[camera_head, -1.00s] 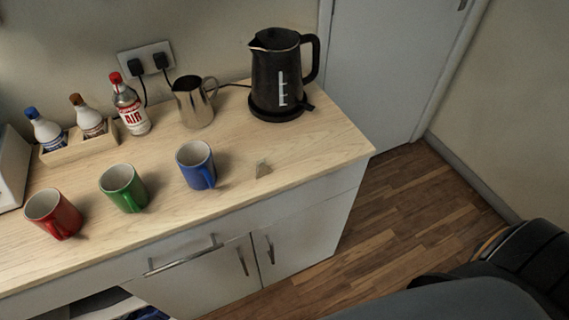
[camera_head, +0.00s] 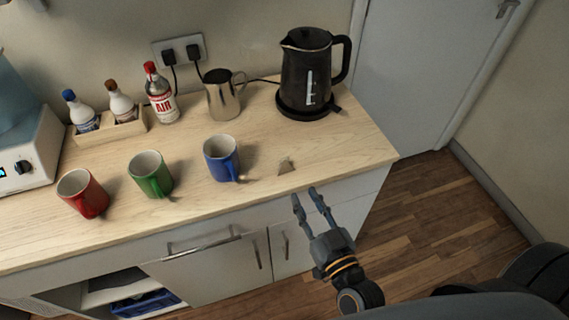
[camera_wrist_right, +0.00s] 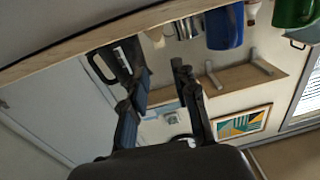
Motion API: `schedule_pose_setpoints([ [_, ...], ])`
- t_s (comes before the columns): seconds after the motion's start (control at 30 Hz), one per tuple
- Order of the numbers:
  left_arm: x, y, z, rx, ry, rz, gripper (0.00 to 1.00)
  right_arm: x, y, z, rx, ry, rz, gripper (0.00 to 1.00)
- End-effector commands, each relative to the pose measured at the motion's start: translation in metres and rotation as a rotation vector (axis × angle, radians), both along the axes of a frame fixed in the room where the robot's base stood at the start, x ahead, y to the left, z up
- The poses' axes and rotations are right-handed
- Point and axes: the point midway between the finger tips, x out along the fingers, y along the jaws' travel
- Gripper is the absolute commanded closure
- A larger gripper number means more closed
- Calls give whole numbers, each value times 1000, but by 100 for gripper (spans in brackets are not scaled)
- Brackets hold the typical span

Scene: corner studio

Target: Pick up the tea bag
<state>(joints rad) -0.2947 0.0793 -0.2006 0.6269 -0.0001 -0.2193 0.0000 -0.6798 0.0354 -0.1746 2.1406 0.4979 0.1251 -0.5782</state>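The tea bag (camera_head: 285,166) is a small tan piece near the front edge of the wooden counter (camera_head: 250,186), right of the blue mug (camera_head: 221,160). My right gripper (camera_head: 309,194) is in front of the counter's front edge, a little to the right of and nearer than the tea bag. Its two fingers are apart with nothing between them. My left gripper is not in view.
A green mug (camera_head: 150,174) and a red mug (camera_head: 83,193) stand left of the blue mug. Behind are a metal pitcher (camera_head: 222,98), a black kettle (camera_head: 306,75), a bottle (camera_head: 160,95) and a wooden caddy (camera_head: 105,134). The counter's right end is clear.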

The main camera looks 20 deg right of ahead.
Motion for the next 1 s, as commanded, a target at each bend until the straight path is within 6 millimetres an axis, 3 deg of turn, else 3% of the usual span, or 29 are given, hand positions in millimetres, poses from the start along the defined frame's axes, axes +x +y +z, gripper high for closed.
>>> schedule_pose_setpoints([
  [0.33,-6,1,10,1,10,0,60,64,6,4,3,-6,-1,72],
  [0.63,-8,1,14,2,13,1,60,88,8,3,2,-3,-1,72],
  [1.0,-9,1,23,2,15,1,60,132,11,2,1,-1,0,72],
])
